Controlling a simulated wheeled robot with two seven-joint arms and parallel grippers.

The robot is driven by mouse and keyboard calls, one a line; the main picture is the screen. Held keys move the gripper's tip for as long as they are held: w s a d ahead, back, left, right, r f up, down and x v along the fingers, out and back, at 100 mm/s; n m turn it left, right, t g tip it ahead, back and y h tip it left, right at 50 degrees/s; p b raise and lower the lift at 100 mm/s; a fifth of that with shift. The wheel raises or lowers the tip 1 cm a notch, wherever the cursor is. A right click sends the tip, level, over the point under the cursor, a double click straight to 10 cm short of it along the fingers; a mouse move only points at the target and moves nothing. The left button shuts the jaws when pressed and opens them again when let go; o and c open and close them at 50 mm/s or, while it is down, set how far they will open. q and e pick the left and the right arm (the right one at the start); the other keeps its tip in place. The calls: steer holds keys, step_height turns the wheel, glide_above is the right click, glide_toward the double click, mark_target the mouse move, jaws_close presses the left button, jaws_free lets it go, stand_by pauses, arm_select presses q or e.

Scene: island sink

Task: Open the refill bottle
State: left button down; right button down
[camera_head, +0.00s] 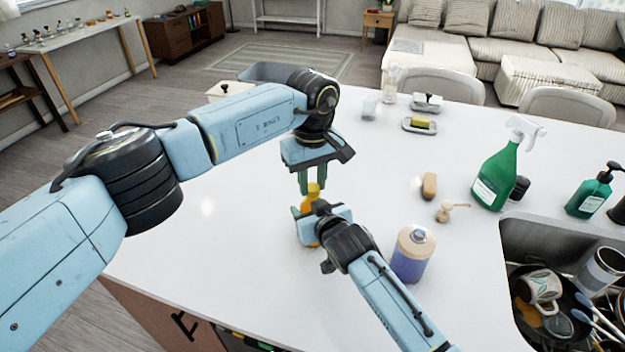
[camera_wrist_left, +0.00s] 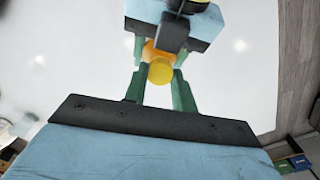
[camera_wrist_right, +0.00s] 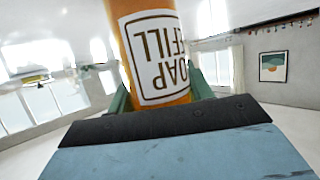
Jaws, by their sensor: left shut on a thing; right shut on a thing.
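The refill bottle is orange with a white label reading "SOAP REFILL" (camera_wrist_right: 160,60) and fills the middle of the right wrist view. Its yellow cap (camera_head: 313,190) shows in the head view, and from above in the left wrist view (camera_wrist_left: 160,72). My right gripper (camera_head: 312,222) is shut around the bottle's body from the side and hides most of it. My left gripper (camera_head: 312,182) points down from above, its green fingers shut on the cap. The bottle looks upright on the white counter.
A bottle with blue contents (camera_head: 412,255) stands close right of my right arm. The sink (camera_head: 520,240) holds dishes. The counter's left part (camera_head: 190,240) is clear.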

arm_select(q)
steer(key=n, duration=0.5)
steer(key=shift+n, duration=0.4)
steer(key=n, duration=0.3)
steer(key=shift+n, duration=0.3)
steer(key=n, duration=0.3)
steer(key=shift+n, duration=0.4)
steer(key=n, duration=1.2)
steer(key=shift+n, duration=0.4)
steer(key=n, duration=0.3)
steer(key=shift+n, duration=0.4)
steer(key=n, duration=0.5)
steer(key=shift+r, duration=0.1)
steer(key=n, duration=1)
steer(key=shift+r, duration=0.2)
